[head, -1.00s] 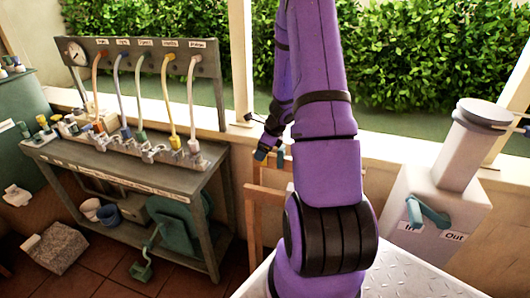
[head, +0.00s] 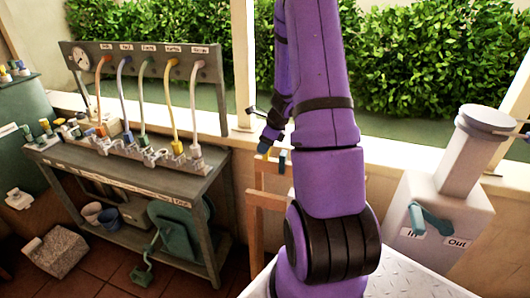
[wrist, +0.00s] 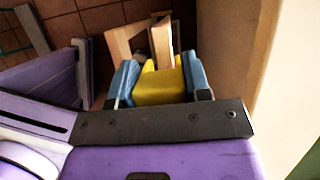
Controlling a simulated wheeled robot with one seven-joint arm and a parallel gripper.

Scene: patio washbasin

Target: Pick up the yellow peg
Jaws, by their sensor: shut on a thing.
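The yellow peg (wrist: 160,88) is between the blue fingers of my gripper (wrist: 160,62) in the wrist view. The fingers press on it from both sides, and its near end is hidden by the gripper's dark crossbar. In the head view my gripper (head: 273,157) is small, pointing down in front of the window ledge. A bit of yellow shows by its fingers there, but the peg is hard to make out.
A wooden frame (head: 253,215) stands below my gripper. To the left is a grey bench (head: 150,175) with several coloured hoses. To the right is a white box (head: 440,215) with a teal lever marked In and Out. A hedge (head: 430,60) lies beyond the ledge.

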